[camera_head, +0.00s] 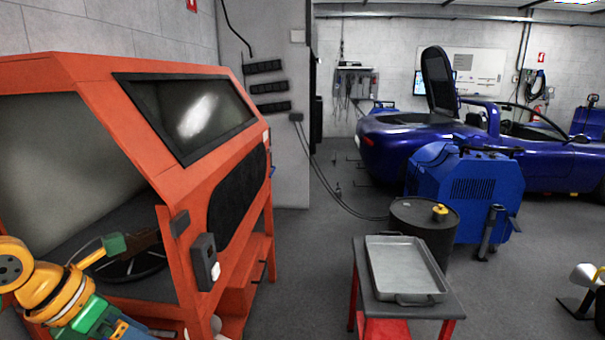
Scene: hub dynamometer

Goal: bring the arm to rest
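My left arm, yellow, teal and green, comes in at the lower left. It reaches into the open side of an orange cabinet (190,190). The end of the arm, where my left gripper (112,245) seems to be, is beside a green block and a dark brown piece. I cannot make out its fingers clearly, nor whether they hold anything. A dark round part (130,265) lies inside the cabinet behind it. My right gripper is not in view.
A grey-topped cart (452,304) with red legs carries an empty metal tray (379,241). Behind it are a black drum (412,222), a blue machine (470,190) and a blue car (400,140). A cable crosses the floor. Floor between cabinet and cart is clear.

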